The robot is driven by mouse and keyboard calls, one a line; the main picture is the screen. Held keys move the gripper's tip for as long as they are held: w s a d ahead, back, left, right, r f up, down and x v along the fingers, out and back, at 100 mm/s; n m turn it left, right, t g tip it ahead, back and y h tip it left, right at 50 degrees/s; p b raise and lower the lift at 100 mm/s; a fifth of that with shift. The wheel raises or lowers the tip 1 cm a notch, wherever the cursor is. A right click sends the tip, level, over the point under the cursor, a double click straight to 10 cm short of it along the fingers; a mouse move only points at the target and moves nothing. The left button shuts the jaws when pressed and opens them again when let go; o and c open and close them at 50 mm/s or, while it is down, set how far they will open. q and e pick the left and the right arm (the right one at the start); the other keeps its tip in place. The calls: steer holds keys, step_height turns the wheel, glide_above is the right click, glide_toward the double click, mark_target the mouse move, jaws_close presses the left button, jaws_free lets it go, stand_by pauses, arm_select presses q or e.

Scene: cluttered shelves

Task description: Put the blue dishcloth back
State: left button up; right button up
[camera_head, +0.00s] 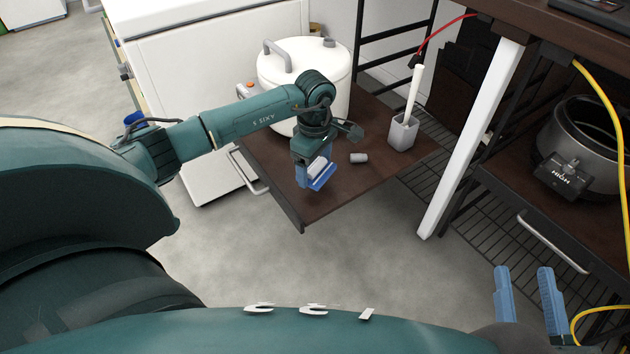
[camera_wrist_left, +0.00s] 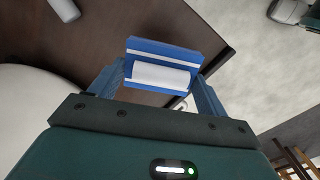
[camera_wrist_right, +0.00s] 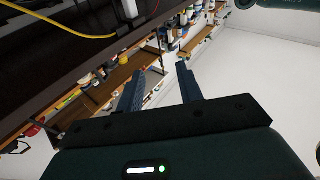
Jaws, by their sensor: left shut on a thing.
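The blue dishcloth, a small blue bundle with white bands, (camera_head: 322,176) is held by my left gripper (camera_head: 314,180) above the front part of a dark brown pull-out shelf (camera_head: 285,188). In the left wrist view the blue dishcloth (camera_wrist_left: 162,52) sits between the two blue fingers of my left gripper (camera_wrist_left: 162,78), which are shut on it. My right gripper (camera_head: 524,282) is at the lower right, open and empty, away from the shelf. Its spread fingers also show in the right wrist view (camera_wrist_right: 160,85).
A white rice-cooker-like pot (camera_head: 300,85) stands at the back left of the shelf. A grey cup with a white stick (camera_head: 403,132) and a small grey cylinder (camera_head: 359,158) stand to the right. A white post (camera_head: 470,140) and dark cooker (camera_head: 585,140) lie farther right.

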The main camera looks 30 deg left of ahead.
mark_target(315, 178)
arm_select(q)
step_height(315, 178, down, 4)
steer(key=shift+f+b, duration=0.15)
steer(key=shift+b, duration=0.65)
steer(key=shift+f, duration=0.1)
arm_select(e)
steer(key=shift+a+r+y, duration=0.1)
steer(key=shift+r+y, duration=0.1)
steer(key=shift+y, duration=0.1)
steer(key=shift+f, duration=0.1)
arm_select(q)
steer(key=shift+f, duration=0.1)
steer(key=o, duration=1)
arm_select(e)
steer(key=shift+w+r, duration=0.1)
steer(key=shift+r, duration=0.15)
arm_select(q)
steer(key=shift+o, duration=0.2)
